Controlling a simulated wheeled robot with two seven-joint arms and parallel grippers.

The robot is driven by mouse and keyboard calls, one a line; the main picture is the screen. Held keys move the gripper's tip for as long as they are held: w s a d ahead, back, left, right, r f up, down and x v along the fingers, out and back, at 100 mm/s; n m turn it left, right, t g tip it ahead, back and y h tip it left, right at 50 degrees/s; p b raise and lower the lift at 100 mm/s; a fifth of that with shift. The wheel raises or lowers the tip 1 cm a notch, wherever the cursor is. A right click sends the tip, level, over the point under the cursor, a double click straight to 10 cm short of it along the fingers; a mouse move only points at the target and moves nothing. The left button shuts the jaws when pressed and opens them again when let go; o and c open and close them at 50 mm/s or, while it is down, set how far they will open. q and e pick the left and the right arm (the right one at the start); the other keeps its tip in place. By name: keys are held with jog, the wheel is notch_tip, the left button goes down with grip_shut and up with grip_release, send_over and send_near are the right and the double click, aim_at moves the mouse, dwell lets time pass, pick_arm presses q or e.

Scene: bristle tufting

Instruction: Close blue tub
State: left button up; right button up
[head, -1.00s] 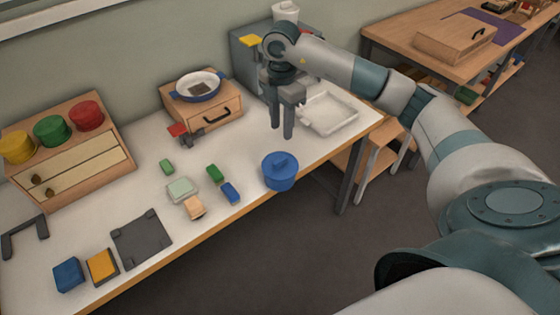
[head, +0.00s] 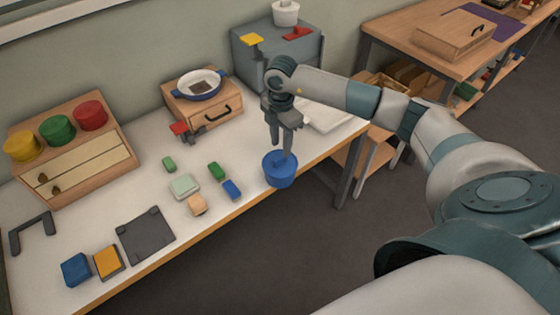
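The blue tub (head: 280,176) stands near the front edge of the white table, toward its right end. Its blue top, with a raised knob in the earlier frame, appears to sit on it; whether it is fully seated I cannot tell. My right gripper (head: 284,151) points down right at the top of the tub, its fingertips at the knob, which they mostly hide. Whether the fingers grip the knob is too small to tell. My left gripper is out of view.
Small green blocks (head: 216,170), a blue block (head: 232,189) and a tan block (head: 197,205) lie left of the tub. A white tray (head: 325,118) is behind it. A wooden drawer box (head: 207,118) with a pan on top stands at the back. Floor lies beyond the front edge.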

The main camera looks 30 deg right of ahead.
aim_at(280, 158)
jog(key=shift+s+a+f+p, duration=0.15)
jog(key=shift+a+f+p, duration=0.05)
jog(key=shift+f+p, duration=0.45)
notch_tip(280, 158, down, 2)
jog(key=shift+a+p, duration=0.1)
jog(key=shift+p, duration=0.45)
jog(key=shift+f, duration=0.65)
grip_shut()
